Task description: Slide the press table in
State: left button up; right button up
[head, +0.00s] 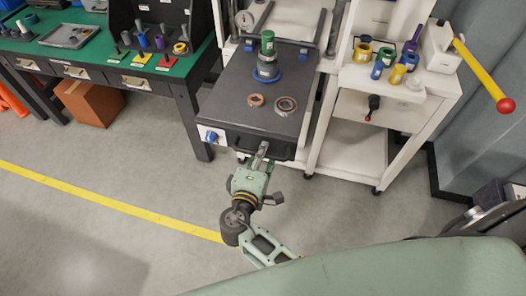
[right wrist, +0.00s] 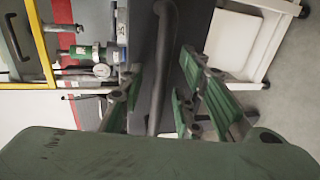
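The press table (head: 225,105) is a dark grey slab in front of the press frame, in the upper middle of the head view. A green-topped cylinder on a blue base (head: 267,60) and two rings (head: 286,106) rest on it. My right gripper (head: 262,153) is at the table's front edge, by its dark handle. In the right wrist view the dark handle bar (right wrist: 163,65) runs between the spread green-padded fingers of my right gripper (right wrist: 158,90). Gaps seem to show beside the bar, so the fingers are around it, not closed on it. My left gripper is not in view.
A green-topped workbench (head: 110,60) with tools stands to the left. A white cart (head: 390,105) with coloured cylinders stands close to the right. A yellow lever with a red knob (head: 484,75) juts out there. The grey floor (head: 130,235) in front is clear.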

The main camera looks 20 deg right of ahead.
jog(key=shift+w+d+f, duration=0.1)
jog(key=shift+w+d, duration=0.05)
jog(key=shift+w, duration=0.1)
grip_shut()
dwell(0.5)
